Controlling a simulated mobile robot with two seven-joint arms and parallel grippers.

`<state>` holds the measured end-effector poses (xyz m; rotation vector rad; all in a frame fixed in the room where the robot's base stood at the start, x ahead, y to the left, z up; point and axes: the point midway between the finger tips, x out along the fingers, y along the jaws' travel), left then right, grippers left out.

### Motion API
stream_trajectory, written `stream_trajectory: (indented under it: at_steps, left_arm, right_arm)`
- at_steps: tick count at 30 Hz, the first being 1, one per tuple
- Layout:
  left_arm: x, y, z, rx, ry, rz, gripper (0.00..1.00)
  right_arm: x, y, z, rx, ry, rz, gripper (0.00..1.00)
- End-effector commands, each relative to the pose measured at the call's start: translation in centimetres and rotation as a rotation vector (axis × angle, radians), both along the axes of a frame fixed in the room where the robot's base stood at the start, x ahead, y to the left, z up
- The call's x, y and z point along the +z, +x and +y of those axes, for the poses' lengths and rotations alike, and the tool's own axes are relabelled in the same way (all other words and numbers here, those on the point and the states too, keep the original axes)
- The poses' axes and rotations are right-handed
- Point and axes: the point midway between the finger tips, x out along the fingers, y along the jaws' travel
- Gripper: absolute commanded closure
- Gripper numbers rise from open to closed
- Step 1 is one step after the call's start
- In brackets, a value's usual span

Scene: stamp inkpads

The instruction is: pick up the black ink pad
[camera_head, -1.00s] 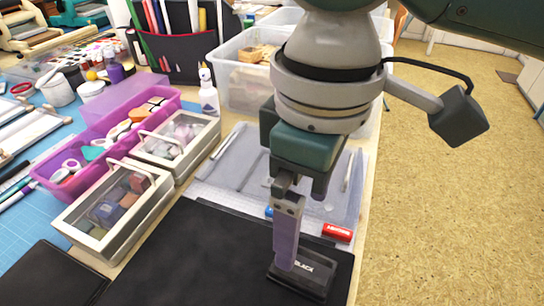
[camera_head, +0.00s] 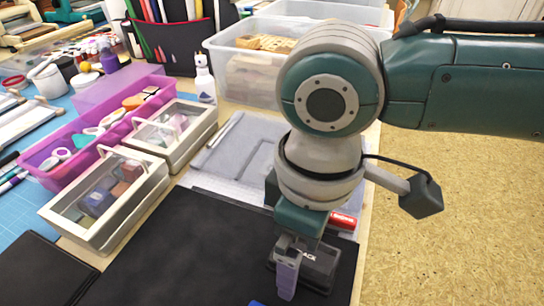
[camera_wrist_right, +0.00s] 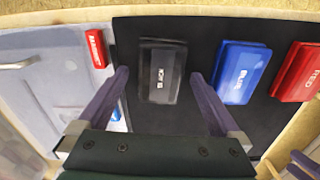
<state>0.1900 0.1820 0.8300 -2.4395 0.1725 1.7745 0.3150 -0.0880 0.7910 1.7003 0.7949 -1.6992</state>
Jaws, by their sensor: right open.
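The black ink pad (camera_head: 322,262) lies on the black mat near its right edge, with white lettering on its lid. In the right wrist view the black ink pad (camera_wrist_right: 162,70) lies flat between and just ahead of the two fingertips. My right gripper (camera_head: 293,272) is open and low over the mat, its purple finger hiding part of the pad in the head view. In the right wrist view the right gripper (camera_wrist_right: 160,76) has its fingers spread either side of the pad, with nothing held. My left gripper is not in view.
A blue ink pad (camera_wrist_right: 241,73) and a red ink pad (camera_wrist_right: 298,72) lie to the right in the right wrist view. A small red box (camera_wrist_right: 96,48) lies on the left. Lidded boxes (camera_head: 105,205) stand left of the mat (camera_head: 185,255). The mat's middle is clear.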

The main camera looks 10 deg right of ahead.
Motion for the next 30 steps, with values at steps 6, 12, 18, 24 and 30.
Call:
stream_trajectory:
  at_steps: [6, 12, 18, 24, 30]
  left_arm:
    - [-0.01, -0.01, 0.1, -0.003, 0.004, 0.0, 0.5]
    - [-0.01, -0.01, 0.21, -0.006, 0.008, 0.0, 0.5]
    - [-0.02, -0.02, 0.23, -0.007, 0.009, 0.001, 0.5]
    - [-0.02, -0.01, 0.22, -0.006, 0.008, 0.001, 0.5]
    - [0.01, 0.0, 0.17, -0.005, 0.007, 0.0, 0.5]
  right_arm:
    - [0.04, 0.01, 0.01, 0.0, 0.0, 0.0, 0.22]
    - [0.05, 0.01, 0.01, 0.0, 0.0, 0.0, 0.45]
    - [0.05, 0.01, 0.0, -0.001, 0.0, 0.0, 0.68]
    - [0.07, 0.03, 0.0, -0.001, 0.001, -0.001, 0.89]
    - [0.11, 0.02, 0.01, 0.0, 0.001, -0.001, 0.89]
